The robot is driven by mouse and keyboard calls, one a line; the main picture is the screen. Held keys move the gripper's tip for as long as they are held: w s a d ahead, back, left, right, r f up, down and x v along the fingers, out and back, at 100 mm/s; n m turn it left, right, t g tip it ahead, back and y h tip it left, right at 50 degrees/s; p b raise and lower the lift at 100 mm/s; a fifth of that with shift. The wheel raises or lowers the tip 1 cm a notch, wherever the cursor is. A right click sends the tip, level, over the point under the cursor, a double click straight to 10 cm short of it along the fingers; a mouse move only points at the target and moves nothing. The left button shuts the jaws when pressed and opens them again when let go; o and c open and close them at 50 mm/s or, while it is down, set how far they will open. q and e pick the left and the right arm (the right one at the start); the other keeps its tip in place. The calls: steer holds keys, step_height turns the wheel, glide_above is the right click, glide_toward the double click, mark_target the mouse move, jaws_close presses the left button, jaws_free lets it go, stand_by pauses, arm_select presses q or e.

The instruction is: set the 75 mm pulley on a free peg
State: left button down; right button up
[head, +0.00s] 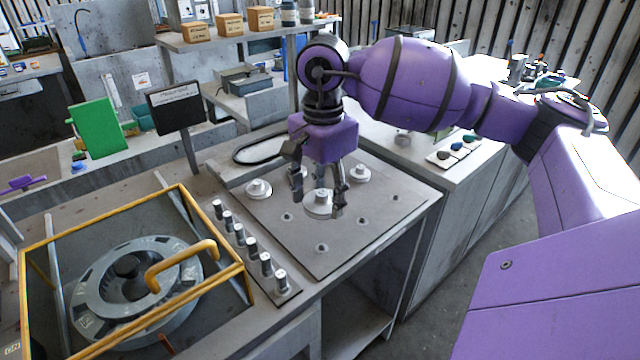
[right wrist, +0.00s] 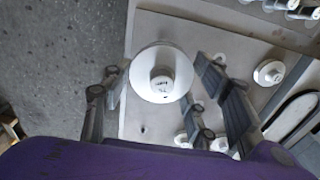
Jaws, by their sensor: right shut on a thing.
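My right gripper (head: 325,200) points down over the grey peg board (head: 300,262) and is shut on a pale, round pulley (head: 317,208). In the right wrist view the pulley (right wrist: 160,73) sits between the fingers, its hub and a small label facing the camera. The label is too small to read. I cannot tell how high the pulley is above the board. Small pegs dot the board, among them one at the front (head: 322,248), one near the middle (head: 365,223) and one at the right (head: 395,197); these are bare. My left gripper is not in view.
Other pulleys stand at the board's left (head: 258,189) and back right (head: 360,174). A row of metal cylinders (head: 239,234) lines its left side. A yellow-framed guard (head: 195,275) covers the blower housing (head: 135,280). A sign (head: 176,97) stands behind.

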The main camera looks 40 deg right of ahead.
step_height(320, 180, down, 8)
steer(key=b, duration=0.3)
steer(key=shift+r, duration=0.25)
steer(key=shift+f+b, duration=0.65)
steer(key=shift+f, duration=0.3)
steer(key=shift+f, duration=0.1)
steer(key=shift+f+b, duration=0.15)
steer(key=shift+b, duration=0.2)
